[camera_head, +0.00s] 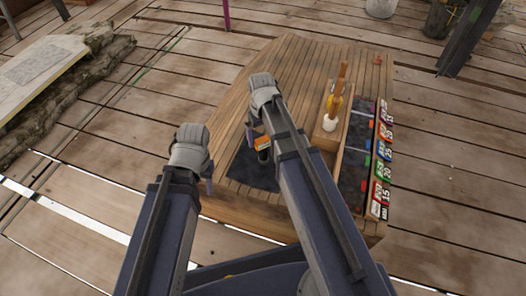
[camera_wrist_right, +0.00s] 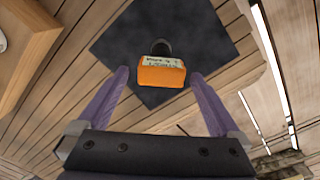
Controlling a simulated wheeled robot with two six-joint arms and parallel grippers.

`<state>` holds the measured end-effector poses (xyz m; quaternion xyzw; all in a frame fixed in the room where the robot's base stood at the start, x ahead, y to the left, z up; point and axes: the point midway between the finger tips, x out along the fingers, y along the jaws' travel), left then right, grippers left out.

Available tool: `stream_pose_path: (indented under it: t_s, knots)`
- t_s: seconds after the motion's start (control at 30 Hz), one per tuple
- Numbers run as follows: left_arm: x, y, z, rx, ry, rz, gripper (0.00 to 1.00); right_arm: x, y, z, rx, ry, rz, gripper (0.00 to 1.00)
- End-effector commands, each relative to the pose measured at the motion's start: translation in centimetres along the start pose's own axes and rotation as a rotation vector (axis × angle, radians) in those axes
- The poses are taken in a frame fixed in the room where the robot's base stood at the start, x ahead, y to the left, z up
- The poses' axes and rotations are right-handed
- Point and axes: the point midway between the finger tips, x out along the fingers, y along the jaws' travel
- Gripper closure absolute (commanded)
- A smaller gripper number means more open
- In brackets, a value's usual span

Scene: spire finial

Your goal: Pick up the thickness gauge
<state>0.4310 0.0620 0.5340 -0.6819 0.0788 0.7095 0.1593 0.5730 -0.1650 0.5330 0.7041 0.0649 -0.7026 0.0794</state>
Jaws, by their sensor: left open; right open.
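The thickness gauge appears to be the orange-and-black device (camera_wrist_right: 161,71) with a pale lettered label, lying on a dark square mat (camera_wrist_right: 205,35). In the head view the orange device (camera_head: 262,144) shows just left of my right arm, on the dark mat (camera_head: 243,170). My right gripper (camera_wrist_right: 160,88) is open, its two purple fingers on either side of the orange end and apart from it; nothing is held. My left gripper (camera_head: 208,185) is open and empty near the table's left front edge, left of the mat. My right arm hides part of the mat.
The slatted wooden table (camera_head: 300,60) has a wooden box (camera_head: 328,135) with upright handled tools on its right. Beyond it lies a dark strip with a row of coloured number labels (camera_head: 382,160) along the right edge. The table's far left part is clear.

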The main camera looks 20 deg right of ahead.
Motion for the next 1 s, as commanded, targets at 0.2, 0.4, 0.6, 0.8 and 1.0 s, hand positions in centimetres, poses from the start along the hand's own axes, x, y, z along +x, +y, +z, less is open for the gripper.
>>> stream_pose_path:
  t_s: [0.2,0.4,0.6,0.8,1.0]
  knots:
    - [1.4,0.2,-0.1,0.002,0.001,0.001,0.5,1.4,-0.1,0.1,0.0,0.0,0.0,0.0]
    - [3.9,0.5,-0.3,0.006,0.002,0.004,0.5,3.9,-0.2,0.3,0.0,0.0,0.0,0.0]
    - [5.2,0.7,-0.4,0.01,0.003,0.006,0.5,5.3,-0.2,0.2,0.0,0.0,0.0,0.0]
    - [5.0,0.7,-0.4,0.011,0.003,0.007,0.5,5.1,-0.1,0.2,0.0,0.0,0.0,0.0]
    - [5.0,0.7,-0.4,0.011,0.003,0.007,0.5,5.1,-0.1,0.2,0.0,0.0,0.0,0.19]
